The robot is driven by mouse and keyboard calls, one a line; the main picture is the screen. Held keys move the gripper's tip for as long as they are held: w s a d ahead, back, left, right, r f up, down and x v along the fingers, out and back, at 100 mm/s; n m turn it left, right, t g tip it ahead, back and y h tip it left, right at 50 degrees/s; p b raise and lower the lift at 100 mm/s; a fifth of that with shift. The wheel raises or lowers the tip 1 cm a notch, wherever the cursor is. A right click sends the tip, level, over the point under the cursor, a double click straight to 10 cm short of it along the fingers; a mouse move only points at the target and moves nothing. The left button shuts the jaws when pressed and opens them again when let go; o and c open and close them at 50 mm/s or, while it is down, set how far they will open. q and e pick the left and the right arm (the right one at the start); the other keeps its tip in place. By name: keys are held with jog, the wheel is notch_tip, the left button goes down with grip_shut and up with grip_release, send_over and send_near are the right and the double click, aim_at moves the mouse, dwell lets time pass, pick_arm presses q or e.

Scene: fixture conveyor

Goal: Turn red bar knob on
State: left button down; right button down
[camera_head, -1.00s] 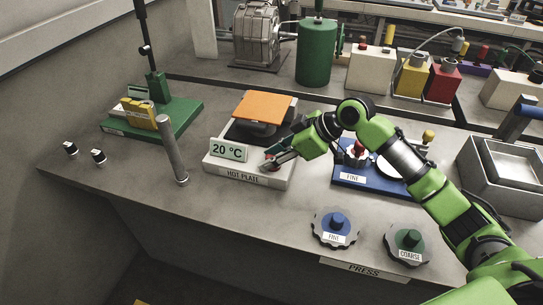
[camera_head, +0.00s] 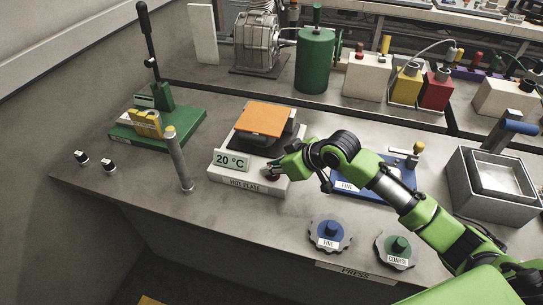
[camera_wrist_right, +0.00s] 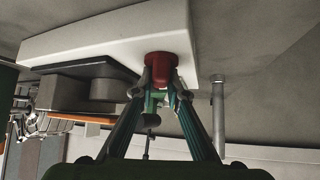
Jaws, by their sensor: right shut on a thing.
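The hot plate (camera_head: 233,181) is a white base with an orange top plate (camera_head: 266,119) and a display reading 20 °C (camera_head: 232,160). The red knob (camera_head: 271,176) is on its front face, at the right, mostly covered by my right gripper in the head view. In the right wrist view the red knob (camera_wrist_right: 160,62) sits on the white housing between the fingertips. My right gripper (camera_wrist_right: 160,84) is shut on the knob. In the head view it (camera_head: 274,171) reaches in from the right. My left gripper does not show.
A metal post (camera_head: 180,163) stands left of the hot plate. A green stand (camera_head: 160,135) is farther left. A blue base labelled FINE (camera_head: 372,188) is under my right arm. Blue (camera_head: 329,230) and green (camera_head: 399,246) dials sit at the front edge.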

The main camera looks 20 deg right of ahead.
jog(key=m+h+p, duration=0.1)
jog(key=m+p, duration=0.1)
jog(key=m+t+h+p, duration=0.1)
jog(key=p, duration=0.1)
jog(key=m+h+p, duration=0.2)
jog(key=p, duration=0.1)
jog(key=shift+a+r+m+t, duration=0.15)
jog(key=shift+r+m+t, duration=0.1)
jog(key=shift+m+t, duration=0.05)
jog(key=shift+m+h+p, duration=0.3)
jog(key=shift+m+p, duration=0.05)
jog(key=shift+m, duration=0.15)
jog(key=shift+f+m+h+p, duration=0.2)
jog(key=shift+m+h+p, duration=0.25)
jog(key=shift+m+h, duration=0.7)
jog(key=shift+d+m+g+h, duration=0.15)
jog(key=shift+m+g+h, duration=0.1)
jog(key=shift+m+h, duration=0.5)
jog(key=shift+d+m+g+h, duration=0.15)
jog(key=shift+m+g+h, duration=0.2)
jog(key=shift+m, duration=0.65)
jog(key=c, duration=2)
grip_release()
